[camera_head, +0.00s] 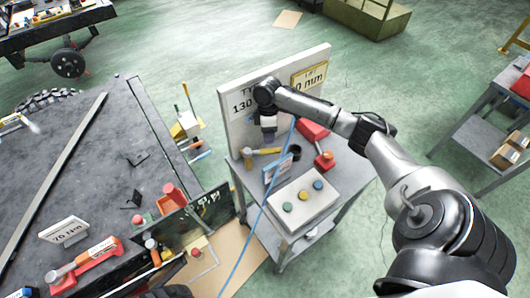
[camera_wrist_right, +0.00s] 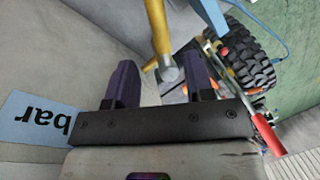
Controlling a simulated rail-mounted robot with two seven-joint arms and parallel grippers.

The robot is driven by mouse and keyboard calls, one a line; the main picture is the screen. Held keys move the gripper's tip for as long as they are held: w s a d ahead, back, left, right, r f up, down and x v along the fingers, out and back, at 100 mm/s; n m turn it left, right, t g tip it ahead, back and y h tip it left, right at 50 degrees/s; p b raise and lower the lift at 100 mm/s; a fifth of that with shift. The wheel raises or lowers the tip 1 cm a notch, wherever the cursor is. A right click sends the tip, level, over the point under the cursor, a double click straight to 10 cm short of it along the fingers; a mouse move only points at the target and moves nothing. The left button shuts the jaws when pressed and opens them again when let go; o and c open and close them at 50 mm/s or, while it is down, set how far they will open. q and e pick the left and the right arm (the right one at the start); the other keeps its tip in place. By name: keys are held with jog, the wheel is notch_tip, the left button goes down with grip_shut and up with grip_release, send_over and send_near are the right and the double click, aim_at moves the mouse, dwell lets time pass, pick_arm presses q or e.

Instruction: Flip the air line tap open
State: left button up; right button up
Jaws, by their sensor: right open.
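A yellow bar with a grey metal end (camera_head: 262,151), which looks like the tap's lever, is on the small grey bench near the upright white panel. In the right wrist view the yellow bar (camera_wrist_right: 157,25) comes down from the top, and its grey end lies between the fingers in the picture. My right gripper (camera_head: 268,136) hangs just above it in front of the panel. Its dark fingers (camera_wrist_right: 160,62) are apart and hold nothing; I cannot tell whether they touch the bar. A blue hose (camera_head: 258,220) runs down past the bench. My left gripper is not in view.
The white panel (camera_head: 226,98) stands behind the gripper. A blue sign (camera_head: 277,170), a box with coloured buttons (camera_head: 304,198) and red items (camera_head: 324,160) crowd the bench. A dark chassis table (camera_head: 110,150) is at the left. Green floor is open behind.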

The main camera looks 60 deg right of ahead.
aim_at(265, 152)
jog(key=shift+s+a+f+b, duration=0.1)
jog(key=shift+s+a+f, duration=0.1)
jog(key=shift+f, duration=1)
jog(key=shift+s+a+f+b, duration=0.1)
jog(key=shift+a+f, duration=0.05)
jog(key=shift+f, duration=1.05)
jog(key=shift+s+a+f+b, duration=0.1)
jog(key=shift+s+a+f, duration=0.1)
jog(key=shift+f, duration=1)
grip_shut()
